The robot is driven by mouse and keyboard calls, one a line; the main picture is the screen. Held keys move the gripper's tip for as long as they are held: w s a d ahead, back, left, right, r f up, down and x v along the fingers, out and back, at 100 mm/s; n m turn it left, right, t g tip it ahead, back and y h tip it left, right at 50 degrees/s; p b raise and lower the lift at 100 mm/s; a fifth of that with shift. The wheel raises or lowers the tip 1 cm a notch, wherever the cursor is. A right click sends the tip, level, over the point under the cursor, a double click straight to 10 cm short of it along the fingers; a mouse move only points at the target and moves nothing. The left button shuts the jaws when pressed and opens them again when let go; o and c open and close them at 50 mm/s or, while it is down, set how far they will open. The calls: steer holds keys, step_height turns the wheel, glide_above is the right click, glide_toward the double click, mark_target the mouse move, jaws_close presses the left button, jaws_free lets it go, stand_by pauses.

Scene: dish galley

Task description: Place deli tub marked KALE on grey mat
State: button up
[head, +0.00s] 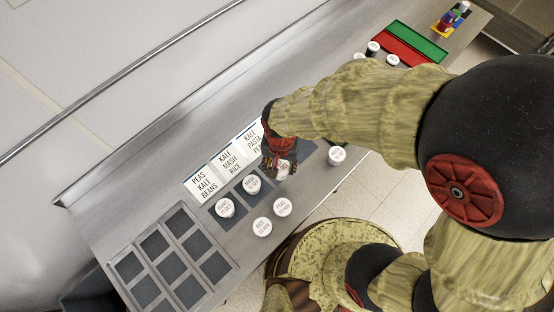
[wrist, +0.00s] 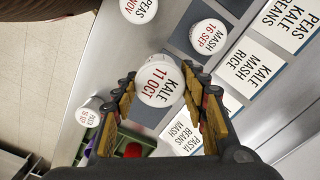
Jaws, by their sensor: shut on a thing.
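My gripper (wrist: 165,95) is shut on a white round tub marked KALE 11 OCT (wrist: 160,82), lid facing the wrist camera. In the head view my gripper (head: 280,160) and the held tub (head: 284,169) are over the front of the counter, near the label cards. Blue-grey square mats (head: 306,149) lie in a row in front of the cards; one shows in the wrist view (wrist: 148,112) beside the held tub. I cannot tell whether the tub touches anything below it. A tub marked MASH (head: 252,185) and one marked BEANS (head: 225,207) stand on mats in that row.
Tubs marked PEAS (head: 282,207) and RICE (head: 262,227) stand nearer the front edge, and a PASTA tub (head: 336,155) stands to the right. A sectioned tray (head: 128,268) lies at left. Green (head: 418,42) and red (head: 398,46) areas lie at the far right.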

steer(key=w+f, duration=0.2)
steer(key=f, duration=0.1)
steer(key=w+a+f, duration=0.1)
steer(key=w+f, duration=0.2)
steer(key=shift+w+a+f+b, duration=0.15)
steer(key=shift+w+a+b, duration=0.05)
steer(key=shift+w+b, duration=0.15)
steer(key=shift+w+f, duration=0.1)
steer(key=shift+f, duration=1.45)
steer(key=shift+f, duration=0.1)
steer(key=o, duration=1.2)
step_height(320, 180, up, 12)
steer(key=shift+p, duration=0.45)
